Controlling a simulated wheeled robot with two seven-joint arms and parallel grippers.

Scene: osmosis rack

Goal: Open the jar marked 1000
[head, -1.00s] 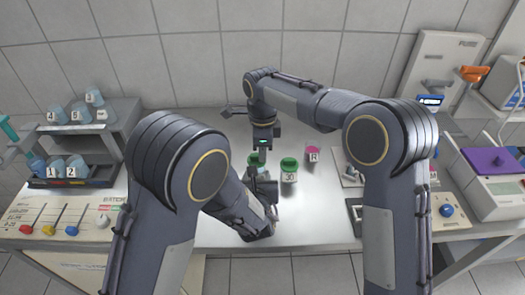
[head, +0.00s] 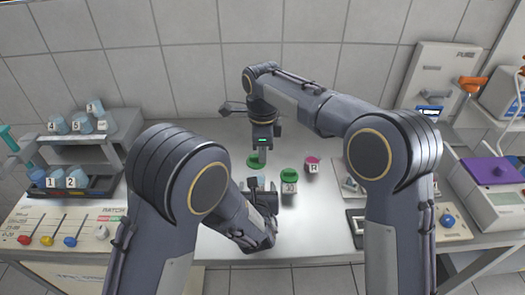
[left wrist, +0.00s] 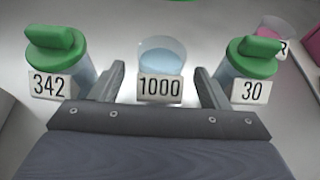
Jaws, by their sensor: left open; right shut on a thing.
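The jar marked 1000 (left wrist: 161,62) stands upright and lidless in the left wrist view, with pale blue contents. It is between the two fingers of my open left gripper (left wrist: 160,88), with gaps at both sides. In the head view, my left gripper (head: 262,186) is low over the table and largely covers this jar. My right gripper (head: 263,156) is shut on a green lid (head: 254,162), held behind and above the jar. A green edge (left wrist: 183,1) shows at the top of the left wrist view.
Close by stand green-lidded jars marked 342 (left wrist: 52,62) on the left and 30 (left wrist: 247,68) on the right. A pink-topped jar marked R (head: 312,164) is farther right. A rack of jars (head: 75,182) stands at left. Table space (head: 310,230) in front is clear.

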